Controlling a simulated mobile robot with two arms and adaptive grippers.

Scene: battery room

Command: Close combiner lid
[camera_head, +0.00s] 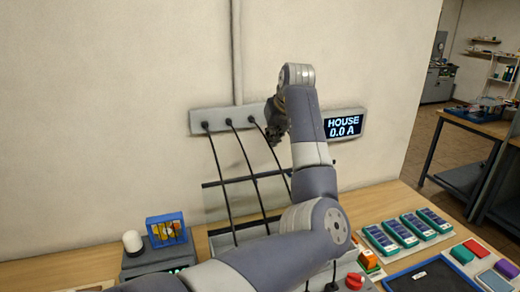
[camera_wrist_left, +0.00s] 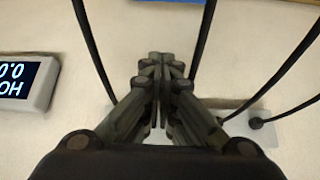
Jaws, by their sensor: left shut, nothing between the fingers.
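What looks like the combiner's lid (camera_head: 235,182), a clear panel with a dark upper edge, stands raised behind the bench, partly hidden by my left arm. The combiner's body below it is mostly hidden by the arm. My left gripper (camera_head: 272,137) is in front of the wall, above the lid's upper edge and apart from it, with its fingers pointing down. In the left wrist view the fingers of my left gripper (camera_wrist_left: 158,95) are together and empty. My right gripper is out of view.
Several black cables (camera_head: 218,165) hang from a grey wall strip (camera_head: 198,121) down past the lid, close to the gripper. A HOUSE display (camera_head: 345,125) reads 0.0 A.

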